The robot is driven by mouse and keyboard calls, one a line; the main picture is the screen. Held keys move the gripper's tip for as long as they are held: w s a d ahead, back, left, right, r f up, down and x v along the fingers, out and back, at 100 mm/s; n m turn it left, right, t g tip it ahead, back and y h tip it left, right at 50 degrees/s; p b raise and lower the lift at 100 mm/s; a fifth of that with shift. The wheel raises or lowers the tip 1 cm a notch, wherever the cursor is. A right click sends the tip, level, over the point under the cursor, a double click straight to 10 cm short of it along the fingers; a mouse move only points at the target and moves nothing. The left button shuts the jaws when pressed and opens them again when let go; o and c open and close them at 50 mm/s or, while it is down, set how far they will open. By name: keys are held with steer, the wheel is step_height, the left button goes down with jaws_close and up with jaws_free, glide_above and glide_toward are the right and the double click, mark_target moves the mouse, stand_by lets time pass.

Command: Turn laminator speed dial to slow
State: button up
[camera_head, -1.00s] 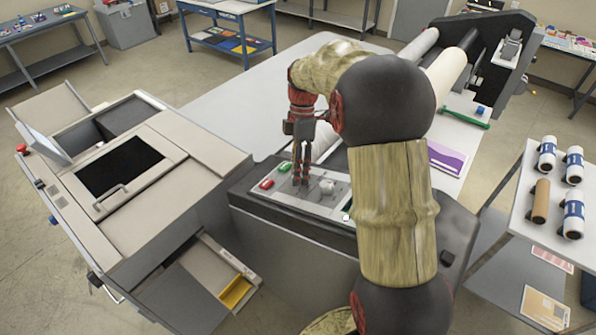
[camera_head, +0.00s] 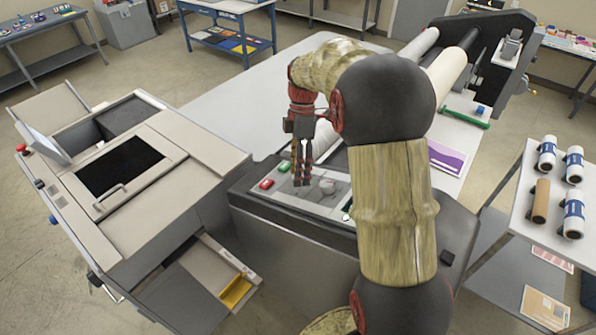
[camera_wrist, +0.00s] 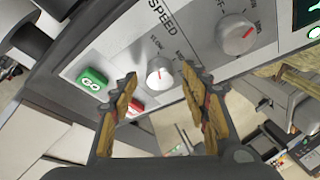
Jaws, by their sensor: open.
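The speed dial (camera_wrist: 159,73) is a small pale round knob with a reddish pointer mark. It sits under the printed word SPEED on the light control panel (camera_wrist: 201,68), with small scale words around it, one reading SLOW. My gripper (camera_wrist: 160,79) is open, with one finger on each side of the dial in the wrist view. I cannot tell whether the fingers touch it. In the head view my gripper (camera_head: 302,183) points down at the panel, and its fingers hide the speed dial.
A larger dial (camera_wrist: 238,35) sits beside the speed dial. A green GO button (camera_wrist: 92,78) and a red button (camera_wrist: 137,107) lie on the other side. A small screen (camera_wrist: 308,12) is at the corner. The laminator's rollers (camera_head: 450,67) stand behind my arm.

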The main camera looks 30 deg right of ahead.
steer(key=v, duration=1.1)
steer(key=shift+r, duration=0.25)
steer(key=shift+w, duration=0.1)
steer(key=s+a+r+m+t+h, duration=0.2)
steer(key=s+a+r+m+t, duration=0.25)
steer(key=s+a+m, duration=0.45)
steer(key=s+a+f+m+t, duration=0.4)
steer(key=s+a+m, duration=0.3)
steer(key=s, duration=0.7)
step_height(320, 180, down, 25)
steer(key=a+n+b, duration=0.1)
steer(key=b, duration=2.3)
steer(key=shift+a+r+h, duration=0.15)
steer(key=shift+a+h, duration=0.05)
steer(key=shift+h, duration=0.1)
